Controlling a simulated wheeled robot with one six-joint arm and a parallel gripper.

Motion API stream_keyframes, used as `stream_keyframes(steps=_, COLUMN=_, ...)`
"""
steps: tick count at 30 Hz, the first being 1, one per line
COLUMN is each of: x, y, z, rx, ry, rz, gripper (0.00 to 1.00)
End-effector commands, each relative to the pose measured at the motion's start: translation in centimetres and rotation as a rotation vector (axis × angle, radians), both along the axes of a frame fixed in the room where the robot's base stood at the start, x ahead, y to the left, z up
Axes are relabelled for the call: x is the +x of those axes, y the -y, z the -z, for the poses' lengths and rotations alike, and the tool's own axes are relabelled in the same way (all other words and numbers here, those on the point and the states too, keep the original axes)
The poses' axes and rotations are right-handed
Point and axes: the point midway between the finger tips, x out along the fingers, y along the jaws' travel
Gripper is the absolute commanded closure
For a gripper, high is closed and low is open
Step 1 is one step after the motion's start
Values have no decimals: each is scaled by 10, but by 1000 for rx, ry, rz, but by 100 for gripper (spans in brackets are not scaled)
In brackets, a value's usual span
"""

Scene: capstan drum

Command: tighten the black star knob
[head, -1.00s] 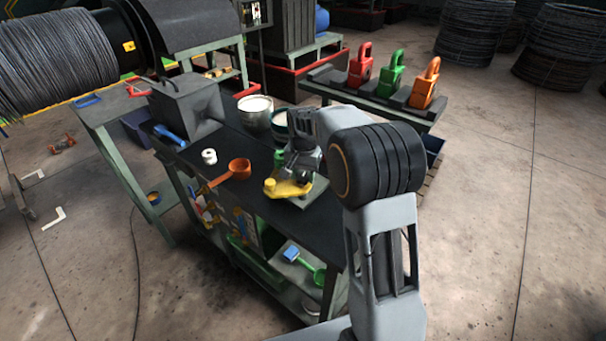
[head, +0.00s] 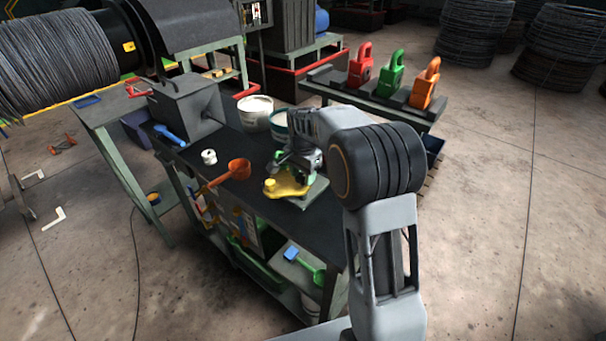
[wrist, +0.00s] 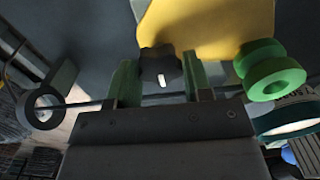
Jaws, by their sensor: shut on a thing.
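The black star knob (wrist: 160,72) shows in the wrist view beside a yellow plate (wrist: 215,25). My gripper (wrist: 161,80) has its two green fingers on either side of the knob and is shut on it. A pale mark shows on the knob's near face. In the head view the yellow plate (head: 287,186) sits on a fixture near the right end of the dark bench top. My wrist and gripper (head: 302,158) are over that fixture and hide the knob there. A green grooved roller (wrist: 270,70) stands to the right of the knob in the wrist view.
On the bench (head: 305,215) are an orange scoop (head: 238,168), a white spool (head: 209,157), a grey box (head: 185,103) and two pots (head: 256,112). Red, green and orange blocks (head: 390,75) stand on a rack behind. Open floor lies to the right.

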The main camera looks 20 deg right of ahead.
Motion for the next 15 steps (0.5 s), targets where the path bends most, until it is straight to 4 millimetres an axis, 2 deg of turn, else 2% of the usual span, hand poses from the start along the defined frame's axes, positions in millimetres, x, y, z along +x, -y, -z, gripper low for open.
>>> stream_keyframes(steps=7, x=0, y=0, z=0, rx=2, ry=1, rz=3, gripper=78)
stream_keyframes(steps=8, x=0, y=0, z=0, rx=2, ry=1, rz=3, gripper=53)
stream_keyframes(steps=15, x=0, y=0, z=0, rx=1, ry=1, rz=1, gripper=30)
